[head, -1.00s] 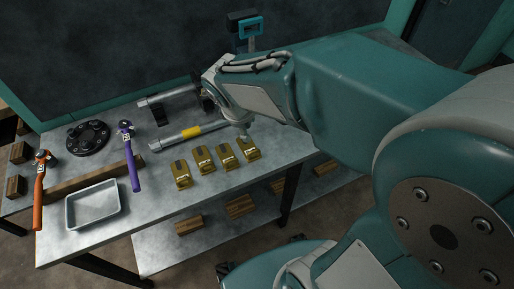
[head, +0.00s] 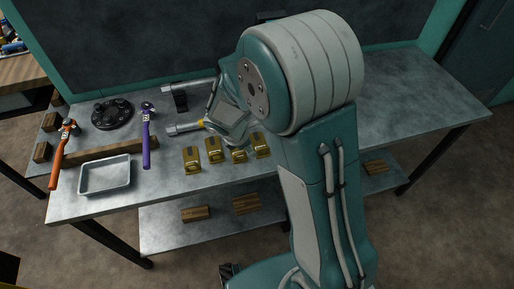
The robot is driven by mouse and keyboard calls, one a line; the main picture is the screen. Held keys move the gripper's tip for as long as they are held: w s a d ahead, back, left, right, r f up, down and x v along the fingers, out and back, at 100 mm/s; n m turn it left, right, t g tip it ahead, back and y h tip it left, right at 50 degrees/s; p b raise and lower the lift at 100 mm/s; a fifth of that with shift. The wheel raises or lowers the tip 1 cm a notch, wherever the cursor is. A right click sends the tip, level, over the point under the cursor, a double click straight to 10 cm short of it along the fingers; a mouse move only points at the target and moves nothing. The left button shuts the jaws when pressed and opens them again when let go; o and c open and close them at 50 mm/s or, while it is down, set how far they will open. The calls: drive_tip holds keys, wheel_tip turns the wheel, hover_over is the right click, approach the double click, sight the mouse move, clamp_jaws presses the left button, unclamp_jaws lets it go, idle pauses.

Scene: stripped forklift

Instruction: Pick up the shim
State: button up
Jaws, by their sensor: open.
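Several brass-coloured blocks with dark tops, which look like the shims, stand in a row along the front of the metal workbench (head: 330,125). They are the leftmost block (head: 192,161), a second block (head: 214,151), a third block (head: 239,156) and the rightmost block (head: 261,146). My gripper (head: 238,146) is low over the row, close above the third block, whose upper part it partly hides. The gripper is open; its fingertips are small and mostly hidden behind my wrist. I cannot tell if they touch the block.
A grey tray (head: 105,188), an orange-handled tool (head: 57,165), a purple-handled tool (head: 147,150) and a black flange (head: 112,113) lie to the left. Metal cylinders (head: 185,128) lie behind the blocks. Wood blocks (head: 246,205) rest on the lower shelf. The bench's right side is clear.

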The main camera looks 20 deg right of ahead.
sight(257, 151)
drive_tip(key=d+f, duration=0.4)
drive_tip(key=shift+w+f, duration=0.1)
drive_tip(key=shift+w, duration=0.3)
drive_tip(key=shift+a+f, duration=0.15)
drive_tip(key=shift+a, duration=0.55)
drive_tip(key=shift+c, duration=1.2)
clamp_jaws()
drive_tip(key=shift+d, duration=0.5)
